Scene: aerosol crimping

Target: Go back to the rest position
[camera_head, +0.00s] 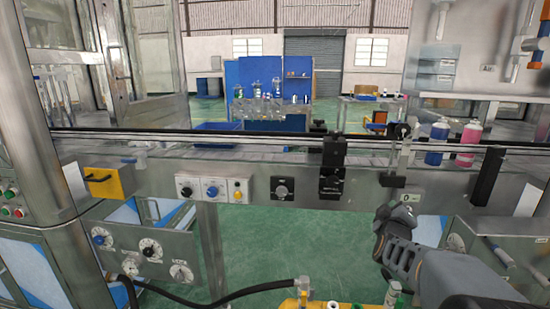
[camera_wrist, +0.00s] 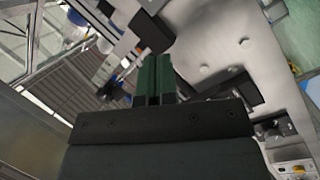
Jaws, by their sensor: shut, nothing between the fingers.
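My gripper (camera_wrist: 154,78) shows in the wrist view, its two green fingers side by side and closed together with nothing between them. In the head view my grey arm comes in from the lower right and stands in front of the conveyor line. The gripper's fingertips are hard to make out there.
A steel conveyor (camera_head: 250,162) runs across the scene, with a black clamp unit (camera_head: 333,165) on its front side. Blue and pink bottles (camera_head: 469,132) stand at its right. A yellow box (camera_head: 108,181) is at the left. A black hose (camera_head: 235,295) crosses the lower front. Green floor shows beneath the conveyor.

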